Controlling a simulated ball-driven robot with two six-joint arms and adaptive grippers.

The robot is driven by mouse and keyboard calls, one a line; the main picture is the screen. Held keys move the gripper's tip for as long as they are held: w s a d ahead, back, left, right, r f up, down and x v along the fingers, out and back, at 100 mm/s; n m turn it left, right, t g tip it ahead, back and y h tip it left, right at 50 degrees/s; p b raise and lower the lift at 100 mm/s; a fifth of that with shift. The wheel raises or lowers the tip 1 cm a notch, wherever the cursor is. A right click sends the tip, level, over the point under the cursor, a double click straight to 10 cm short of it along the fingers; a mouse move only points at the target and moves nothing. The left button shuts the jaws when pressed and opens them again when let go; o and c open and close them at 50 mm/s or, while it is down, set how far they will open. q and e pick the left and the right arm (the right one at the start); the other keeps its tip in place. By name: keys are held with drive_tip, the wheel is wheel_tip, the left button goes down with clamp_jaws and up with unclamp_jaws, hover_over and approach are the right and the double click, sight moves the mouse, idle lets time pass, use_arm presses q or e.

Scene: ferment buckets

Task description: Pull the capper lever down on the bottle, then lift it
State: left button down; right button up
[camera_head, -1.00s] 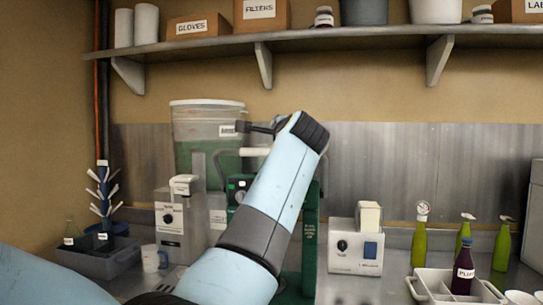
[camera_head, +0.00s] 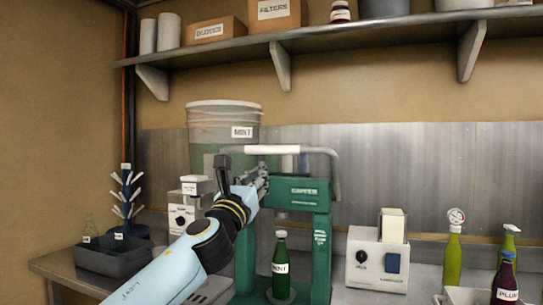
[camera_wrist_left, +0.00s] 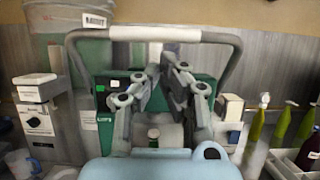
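The green capper (camera_head: 302,194) stands on the bench, with its pale lever bar (camera_head: 290,150) raised across the top on a grey hoop. The dark green bottle (camera_head: 280,268), labelled MINT, stands upright under the capper head between its posts. My left gripper (camera_head: 264,176) is in front of the capper, just below the lever bar. The left wrist view shows its two fingers with a gap between them and nothing held, and the lever bar (camera_wrist_left: 140,35) beyond and above the fingertips. My right gripper is out of view.
A large bucket (camera_head: 224,115) stands behind the capper. A small machine (camera_head: 188,212) is to its left and a white sealing box (camera_head: 377,262) to its right. Green bottles (camera_head: 453,258) and a PLUM bottle (camera_head: 504,285) are at far right. A shelf (camera_head: 330,36) runs above.

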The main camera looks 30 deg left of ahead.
sight(273, 147)
use_arm(q)
drive_tip(key=x, duration=0.8)
drive_tip(key=shift+w+a+r, duration=0.1)
drive_tip(key=shift+w+a, duration=0.1)
drive_tip(key=shift+w, duration=0.3)
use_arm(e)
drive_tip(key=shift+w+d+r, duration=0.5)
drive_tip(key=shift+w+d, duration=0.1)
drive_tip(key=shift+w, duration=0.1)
use_arm(q)
drive_tip(key=shift+w+r+p, duration=0.1)
drive_tip(key=shift+r+p, duration=0.1)
drive_tip(key=shift+p, duration=0.15)
drive_tip(key=w+r+p, duration=0.1)
drive_tip(key=w+r, duration=0.1)
drive_tip(key=shift+w+a+r+p, duration=0.2)
drive_tip(key=shift+w+a+p, duration=0.15)
drive_tip(key=shift+a, duration=0.05)
drive_tip(key=shift+s, duration=0.1)
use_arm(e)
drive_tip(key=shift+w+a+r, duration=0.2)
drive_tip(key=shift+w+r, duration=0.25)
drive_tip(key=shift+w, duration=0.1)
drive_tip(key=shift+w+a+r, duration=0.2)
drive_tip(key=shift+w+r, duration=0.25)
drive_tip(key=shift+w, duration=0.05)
